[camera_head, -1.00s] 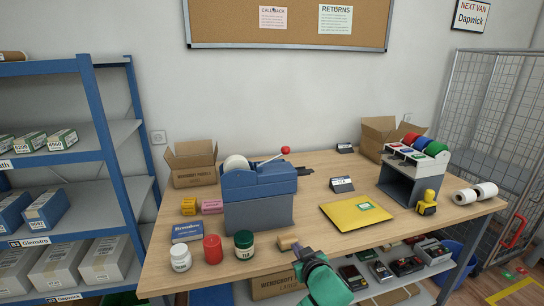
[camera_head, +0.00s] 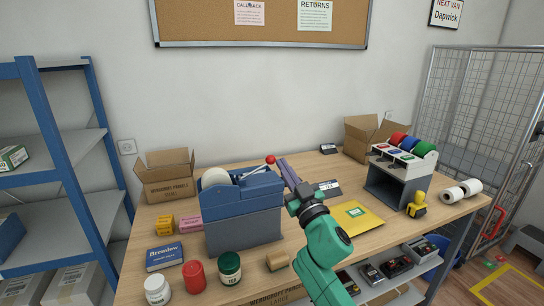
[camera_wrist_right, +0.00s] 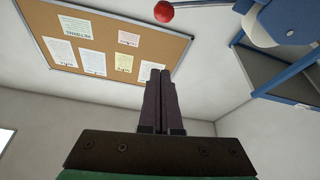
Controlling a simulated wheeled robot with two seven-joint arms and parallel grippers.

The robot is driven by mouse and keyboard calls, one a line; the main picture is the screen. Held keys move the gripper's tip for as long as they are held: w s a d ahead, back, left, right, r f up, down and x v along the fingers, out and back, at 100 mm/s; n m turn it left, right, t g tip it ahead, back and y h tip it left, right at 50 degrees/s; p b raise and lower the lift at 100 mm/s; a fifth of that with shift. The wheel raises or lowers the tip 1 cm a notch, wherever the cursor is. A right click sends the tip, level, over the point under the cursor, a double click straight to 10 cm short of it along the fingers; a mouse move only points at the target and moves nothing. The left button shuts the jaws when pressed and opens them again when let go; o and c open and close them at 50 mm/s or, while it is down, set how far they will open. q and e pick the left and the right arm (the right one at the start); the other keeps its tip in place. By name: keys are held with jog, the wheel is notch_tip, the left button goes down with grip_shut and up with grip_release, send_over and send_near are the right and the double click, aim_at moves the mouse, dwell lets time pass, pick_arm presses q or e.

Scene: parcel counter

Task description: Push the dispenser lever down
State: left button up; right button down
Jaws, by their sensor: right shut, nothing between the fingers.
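The blue tape dispenser (camera_head: 243,215) stands on the table with a white tape roll (camera_head: 215,177) in its top. Its lever (camera_head: 253,171) slants up to the right and ends in a red knob (camera_head: 270,160). My right gripper (camera_head: 284,163) is shut and empty, its fingers pointing up just right of the knob. In the right wrist view the red knob (camera_wrist_right: 163,12) shows above the closed fingertips (camera_wrist_right: 159,74), with a gap between them in the picture. Part of the dispenser (camera_wrist_right: 285,20) shows at the upper right there. My left gripper is not in view.
A yellow envelope (camera_head: 352,221) lies right of my arm. An open carton (camera_head: 168,184) stands behind left.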

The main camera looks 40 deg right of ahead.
jog(key=w+d, duration=0.1)
jog(key=w, duration=0.2)
jog(key=w+d+p, duration=0.1)
jog(key=w, duration=0.1)
jog(key=w+d+p, duration=0.1)
jog(key=w, duration=0.2)
jog(key=shift+w+r, duration=0.15)
jog(key=shift+w, duration=0.2)
jog(key=shift+s+d+f, duration=0.1)
jog(key=shift+f, duration=0.45)
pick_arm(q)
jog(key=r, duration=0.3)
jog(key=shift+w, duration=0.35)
